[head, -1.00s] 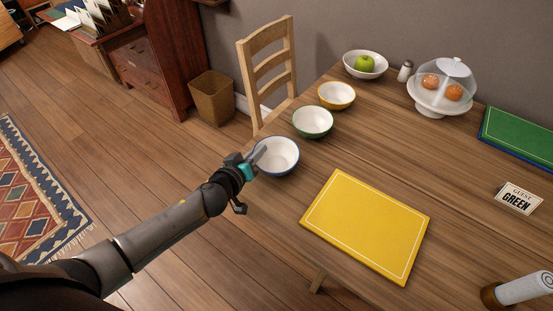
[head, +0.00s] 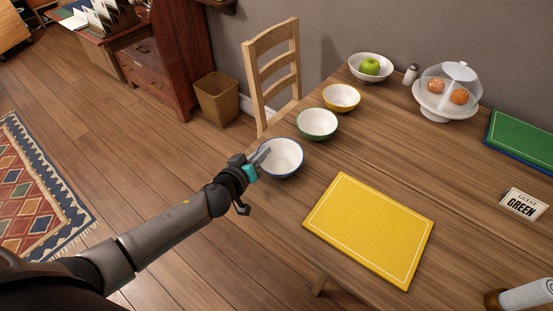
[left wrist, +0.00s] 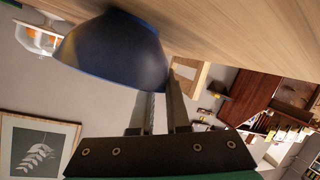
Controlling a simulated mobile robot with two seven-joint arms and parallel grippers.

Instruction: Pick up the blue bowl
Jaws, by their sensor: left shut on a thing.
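The blue bowl (head: 281,158), white inside with a blue rim, is upright at the table's left edge in the head view. Its dark blue outside shows in the left wrist view (left wrist: 112,52). My left gripper (head: 262,160) is at the bowl's left side, shut on its rim. In the left wrist view the fingers (left wrist: 160,100) reach the bowl's edge, with part of the wall between them. I cannot tell whether the bowl still touches the table.
A green bowl (head: 317,124) stands just behind the blue one, then a yellow bowl (head: 341,98) and a white bowl (head: 370,68) with a green apple. A yellow placemat (head: 369,229) lies to the right. A wooden chair (head: 273,72) stands at the far table edge.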

